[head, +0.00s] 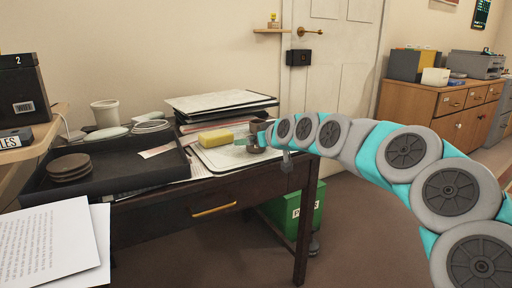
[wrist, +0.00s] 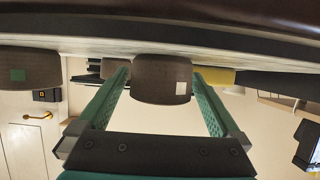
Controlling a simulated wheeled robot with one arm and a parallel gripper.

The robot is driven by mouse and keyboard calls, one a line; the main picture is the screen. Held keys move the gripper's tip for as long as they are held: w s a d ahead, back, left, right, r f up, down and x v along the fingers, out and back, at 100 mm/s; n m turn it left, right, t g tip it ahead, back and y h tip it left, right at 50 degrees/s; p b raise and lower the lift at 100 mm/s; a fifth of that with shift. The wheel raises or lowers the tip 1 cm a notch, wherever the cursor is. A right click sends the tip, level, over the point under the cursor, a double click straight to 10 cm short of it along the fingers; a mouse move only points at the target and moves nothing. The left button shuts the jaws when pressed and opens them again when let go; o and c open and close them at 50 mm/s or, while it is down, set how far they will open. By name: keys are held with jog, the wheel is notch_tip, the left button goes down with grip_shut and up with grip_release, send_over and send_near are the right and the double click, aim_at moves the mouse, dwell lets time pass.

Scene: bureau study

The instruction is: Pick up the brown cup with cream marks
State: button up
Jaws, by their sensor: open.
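The brown cup with a cream mark (wrist: 162,80) is between the fingers of my gripper (wrist: 161,92) in the wrist view, which looks upside down. Its pale square mark faces the camera. My gripper is open, with one finger on each side of the cup; I cannot tell whether either touches it. A similar brown cup with a green mark (wrist: 27,70) stands outside the fingers at the left. In the head view my gripper (head: 243,140) is low over the desk's right part, beside dark cups partly hidden by it; their marks are not readable there.
A yellow block (head: 215,137) lies on the pale tray (head: 222,158), close to my gripper. Stacked folders (head: 222,101) stand behind. A black tray (head: 110,172) with brown discs (head: 70,167) fills the desk's left. A green bin (head: 300,212) is under the desk.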

jog(key=shift+w+a+f, duration=0.3)
jog(key=shift+w+a, duration=0.1)
jog(key=shift+w, duration=0.1)
jog(key=c, duration=1.4)
jog(key=shift+o, duration=0.2)
jog(key=shift+r, duration=0.15)
